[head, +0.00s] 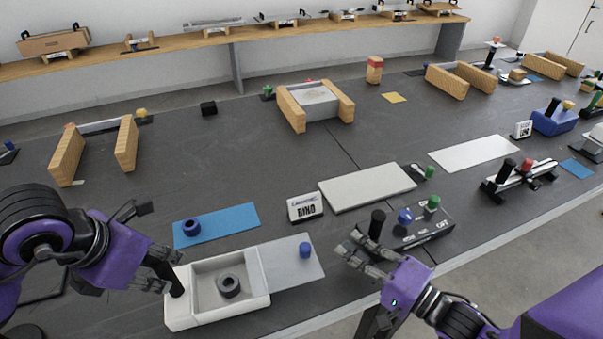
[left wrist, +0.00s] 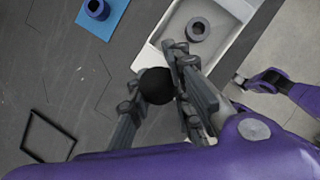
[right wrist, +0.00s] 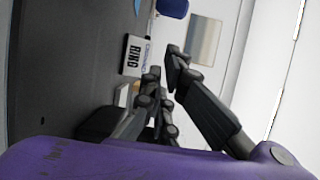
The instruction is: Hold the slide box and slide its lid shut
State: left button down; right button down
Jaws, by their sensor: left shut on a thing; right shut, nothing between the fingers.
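The white slide box (head: 235,309) stands at the front of the table with its top open and a dark ring (head: 228,285) inside. Its grey lid (head: 283,272) extends out to the right and carries a blue knob (head: 305,250). My left gripper (head: 168,275) is shut on the black handle (head: 176,284) at the box's left end. In the left wrist view the handle's round top (left wrist: 157,86) sits between the fingers beside the box (left wrist: 150,55). My right gripper (head: 355,252) is shut and empty, right of the knob and apart from it.
A blue mat (head: 238,214) with a blue ring (head: 191,227) and a RING sign (head: 305,207) stand behind the box. The table's front edge is near.

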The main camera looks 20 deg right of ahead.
aim_at(300, 275)
pick_arm(q)
jog(key=shift+s+f, duration=0.15)
jog(key=shift+f, duration=0.15)
pick_arm(e)
jog(key=shift+w+a, duration=0.25)
jog(key=shift+a, duration=0.35)
jog(key=shift+w+a, duration=0.2)
jog(key=shift+a, duration=0.45)
jog(key=shift+w+a, duration=0.25)
jog(key=shift+a, duration=0.35)
jog(key=a, duration=1.2)
jog(key=shift+w+a, duration=0.3)
jog(key=shift+a, duration=0.05)
jog(key=shift+d, duration=0.1)
jog(key=s+d, duration=0.1)
jog(key=d, duration=0.1)
jog(key=s+d, duration=0.1)
jog(key=d, duration=0.1)
jog(key=shift+s+f, duration=0.1)
jog(key=shift+s, duration=0.05)
jog(key=v, duration=0.9)
